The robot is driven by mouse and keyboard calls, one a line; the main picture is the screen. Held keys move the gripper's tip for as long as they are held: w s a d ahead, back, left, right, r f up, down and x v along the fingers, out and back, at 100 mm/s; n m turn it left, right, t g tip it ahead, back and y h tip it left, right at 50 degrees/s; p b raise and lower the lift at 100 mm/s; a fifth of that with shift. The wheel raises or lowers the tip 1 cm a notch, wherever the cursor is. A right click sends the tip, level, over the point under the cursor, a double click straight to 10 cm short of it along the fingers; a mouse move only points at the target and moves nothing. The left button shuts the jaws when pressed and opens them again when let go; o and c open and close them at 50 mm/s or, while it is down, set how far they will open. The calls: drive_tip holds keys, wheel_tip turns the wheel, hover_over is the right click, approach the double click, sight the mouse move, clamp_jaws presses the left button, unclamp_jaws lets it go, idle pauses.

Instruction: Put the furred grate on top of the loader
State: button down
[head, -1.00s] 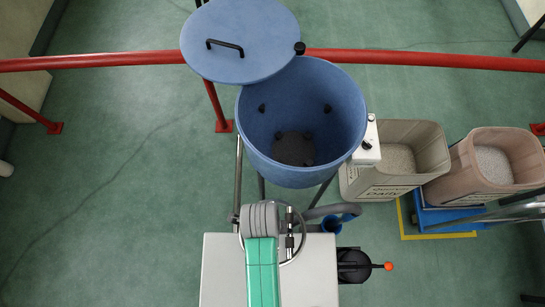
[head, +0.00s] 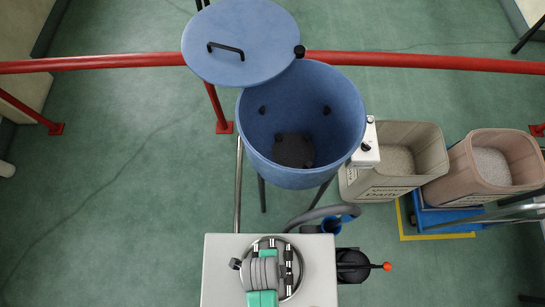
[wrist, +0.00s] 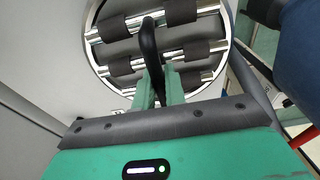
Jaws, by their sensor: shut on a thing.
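The furred grate is a round metal ring with shiny bars wrapped in dark sleeves; it shows in the head view (head: 289,265) and the wrist view (wrist: 120,67). My gripper (wrist: 158,85) is shut on the grate's upright black handle (wrist: 148,42). The grate appears over the flat top of a pale grey box (head: 220,280), which may be the loader; no label confirms it. I cannot tell whether the grate touches that top. My arm hides part of the grate in the head view.
A blue tub (head: 345,100) stands open behind the box, its lid (head: 240,55) swung aside. A grey hose (head: 315,213) and an orange-knobbed black device (head: 355,265) are beside the box. Two bins (head: 385,190) (head: 455,185) stand right. A red rail (head: 420,61) crosses behind.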

drive_tip(key=c, duration=1.5)
unclamp_jaws()
drive_tip(key=shift+o, duration=0.2)
wheel_tip(320, 180, up, 12)
drive_tip(key=a+p, duration=0.1)
drive_tip(key=shift+a, duration=0.25)
